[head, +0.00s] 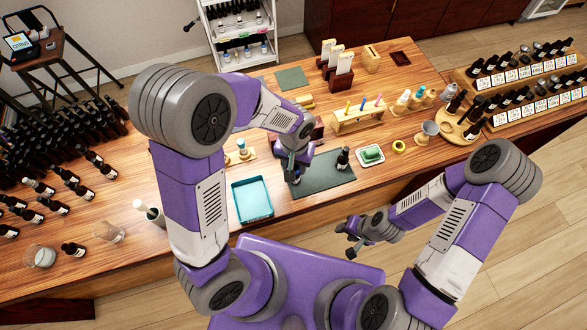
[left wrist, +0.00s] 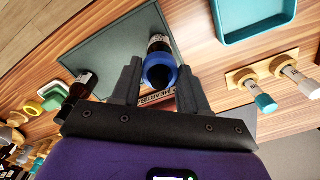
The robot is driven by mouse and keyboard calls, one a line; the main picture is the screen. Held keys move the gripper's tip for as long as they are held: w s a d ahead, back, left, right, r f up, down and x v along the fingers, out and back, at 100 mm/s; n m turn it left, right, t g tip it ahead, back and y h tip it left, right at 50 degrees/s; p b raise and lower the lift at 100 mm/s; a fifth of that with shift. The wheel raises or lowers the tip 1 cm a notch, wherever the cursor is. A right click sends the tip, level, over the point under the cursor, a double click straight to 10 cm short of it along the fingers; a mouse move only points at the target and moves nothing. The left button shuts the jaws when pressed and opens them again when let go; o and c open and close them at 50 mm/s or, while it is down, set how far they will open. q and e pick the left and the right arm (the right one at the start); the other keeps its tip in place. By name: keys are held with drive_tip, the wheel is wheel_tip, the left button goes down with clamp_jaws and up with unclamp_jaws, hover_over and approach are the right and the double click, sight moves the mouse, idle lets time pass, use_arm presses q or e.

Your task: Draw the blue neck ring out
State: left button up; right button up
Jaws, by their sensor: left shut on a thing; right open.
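The blue neck ring (left wrist: 160,73) shows in the left wrist view between the two fingers, around a dark top. A dark bottle (left wrist: 158,45) with a pale label band is right behind it, over the dark green mat (left wrist: 110,47). I cannot tell whether ring and bottle are apart. My left gripper (left wrist: 161,62) is shut on the blue neck ring. In the head view my left gripper (head: 293,167) is low over the left part of the mat (head: 325,180), and the ring is hidden there. My right gripper (head: 353,237) is open and empty, off the table's front edge.
Another dark bottle (head: 343,158) stands on the mat's right part. A teal tray (head: 252,201) lies left of the mat. A dish with a green block (head: 371,154) and a yellow ring (head: 399,146) lie to the right. A wooden rack (head: 358,119) holding coloured droppers stands behind.

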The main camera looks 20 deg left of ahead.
use_arm(q)
drive_tip(key=shift+r+p, duration=2.85)
drive_tip(key=shift+r, duration=0.95)
